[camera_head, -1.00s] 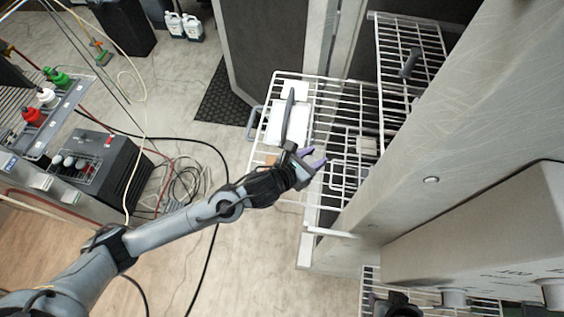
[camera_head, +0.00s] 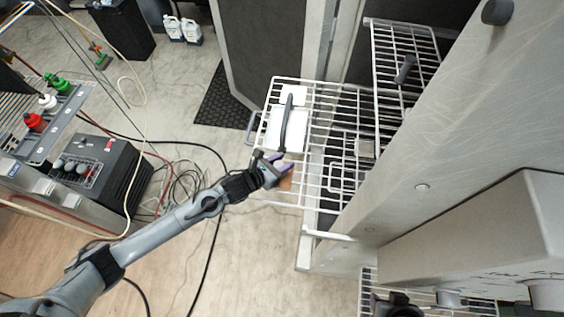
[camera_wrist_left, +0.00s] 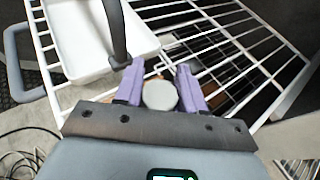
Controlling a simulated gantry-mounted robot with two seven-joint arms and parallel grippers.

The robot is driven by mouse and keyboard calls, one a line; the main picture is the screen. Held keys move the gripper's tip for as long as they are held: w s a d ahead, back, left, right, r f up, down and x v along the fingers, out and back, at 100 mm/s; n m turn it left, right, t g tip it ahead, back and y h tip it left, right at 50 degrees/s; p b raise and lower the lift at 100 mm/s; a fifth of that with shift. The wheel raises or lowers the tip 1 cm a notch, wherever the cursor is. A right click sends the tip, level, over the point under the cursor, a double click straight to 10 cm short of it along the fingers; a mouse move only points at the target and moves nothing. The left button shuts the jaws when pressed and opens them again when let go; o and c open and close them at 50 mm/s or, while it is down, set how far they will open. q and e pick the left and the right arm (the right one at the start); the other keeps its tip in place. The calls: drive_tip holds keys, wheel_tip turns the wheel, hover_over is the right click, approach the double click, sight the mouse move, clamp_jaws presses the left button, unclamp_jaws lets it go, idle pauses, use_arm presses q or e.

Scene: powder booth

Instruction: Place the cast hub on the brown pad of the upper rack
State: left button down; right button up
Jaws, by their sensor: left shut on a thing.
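My left gripper (camera_head: 280,168) has lavender fingers and is over the near left part of the white wire upper rack (camera_head: 316,192). It is shut on the cast hub, a round grey piece (camera_wrist_left: 160,95) between the fingertips in the left wrist view. The brown pad (camera_head: 286,184) shows partly beside and below the fingers. In the wrist view only small brown patches show behind the hub, so I cannot tell whether hub and pad touch. A dark shape at the bottom edge may be my right gripper (camera_head: 398,304).
Another wire rack (camera_head: 385,45) holds a dark part. A large grey panel (camera_head: 450,130) bounds the right.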

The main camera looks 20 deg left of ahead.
use_arm(q)
drive_tip(key=shift+f, duration=0.3)
drive_tip(key=c, duration=0.7)
unclamp_jaws()
drive_tip(key=shift+f, duration=0.1)
drive_tip(key=shift+o, duration=0.2)
